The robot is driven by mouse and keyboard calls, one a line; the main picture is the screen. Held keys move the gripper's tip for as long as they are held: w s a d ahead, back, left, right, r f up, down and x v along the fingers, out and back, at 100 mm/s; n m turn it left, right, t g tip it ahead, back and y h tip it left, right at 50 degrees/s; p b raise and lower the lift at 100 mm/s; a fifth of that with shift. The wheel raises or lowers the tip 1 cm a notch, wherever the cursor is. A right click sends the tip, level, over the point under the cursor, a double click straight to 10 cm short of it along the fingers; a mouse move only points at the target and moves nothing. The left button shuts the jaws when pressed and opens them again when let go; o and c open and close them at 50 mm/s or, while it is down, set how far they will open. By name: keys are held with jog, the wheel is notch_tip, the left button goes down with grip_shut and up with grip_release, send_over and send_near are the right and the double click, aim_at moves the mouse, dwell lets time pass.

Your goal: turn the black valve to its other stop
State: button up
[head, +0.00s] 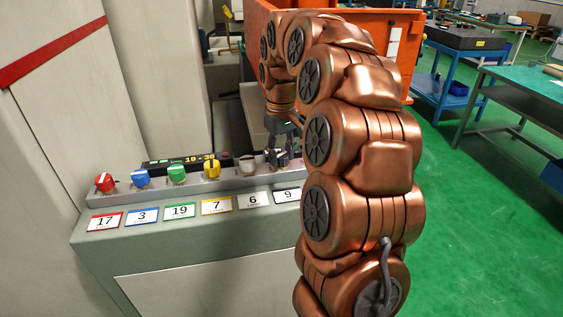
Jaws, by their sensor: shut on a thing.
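The black valve (278,160) is at the right end of a row of coloured valves, above the label with the number 9. My gripper (283,150) reaches down over it from above and is shut on it. The dark fingers and the dark valve blend together, so the angle of its handle cannot be told.
To the left stand a white valve (247,164), a yellow valve (212,167), a green valve (177,174), a blue valve (140,178) and a red valve (105,183). A display (187,162) is behind them. An orange container (376,35) stands at the back.

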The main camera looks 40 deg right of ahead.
aim_at(281, 155)
jog(key=m+b, duration=0.2)
jog(key=m, duration=0.1)
jog(key=shift+f+m, duration=0.1)
jog(key=shift+m, duration=0.2)
jog(key=shift+m+b, duration=0.85)
jog(key=shift+m, duration=0.75)
jog(key=o, duration=1.1)
jog(key=shift+o, duration=0.2)
jog(key=shift+r, duration=3.9)
